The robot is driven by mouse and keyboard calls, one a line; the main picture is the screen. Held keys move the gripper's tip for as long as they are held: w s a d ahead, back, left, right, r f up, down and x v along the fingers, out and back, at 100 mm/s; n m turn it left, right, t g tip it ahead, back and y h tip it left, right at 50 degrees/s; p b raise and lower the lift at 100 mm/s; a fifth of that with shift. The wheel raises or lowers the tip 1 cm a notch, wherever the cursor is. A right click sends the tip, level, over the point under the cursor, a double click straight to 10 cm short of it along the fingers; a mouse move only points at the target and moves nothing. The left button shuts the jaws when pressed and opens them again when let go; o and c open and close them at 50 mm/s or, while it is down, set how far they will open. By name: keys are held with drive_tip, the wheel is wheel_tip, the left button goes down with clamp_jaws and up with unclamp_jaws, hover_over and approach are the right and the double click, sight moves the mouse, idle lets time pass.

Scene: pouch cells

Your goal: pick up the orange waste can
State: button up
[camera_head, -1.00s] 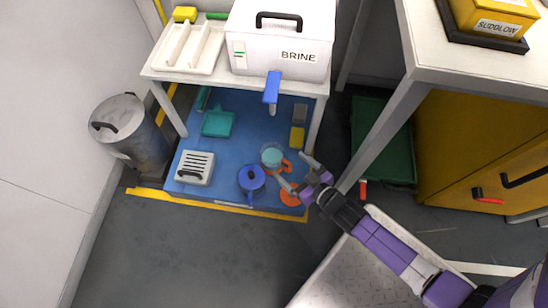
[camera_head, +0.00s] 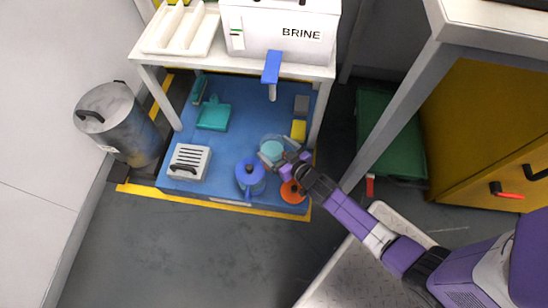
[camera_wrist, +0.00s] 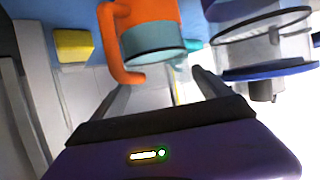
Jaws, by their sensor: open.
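My gripper (camera_head: 279,164) is open at the can's near right side. In the wrist view the fingers (camera_wrist: 158,88) point towards the can, with its handle nearer the left finger. I cannot tell whether they touch it. My gripper hides part of the can in the head view.
A yellow block (camera_head: 299,130) is behind right. The white table (camera_head: 160,66) with its leg (camera_head: 320,112) bounds the space. Dark floor (camera_head: 170,245) in front is clear.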

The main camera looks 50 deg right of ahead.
drive_tip(key=shift+x, duration=0.8)
drive_tip(key=shift+r, duration=0.1)
drive_tip(key=c, duration=1.9)
drive_tip(key=shift+o, duration=0.2)
drive_tip(key=shift+r, duration=0.1)
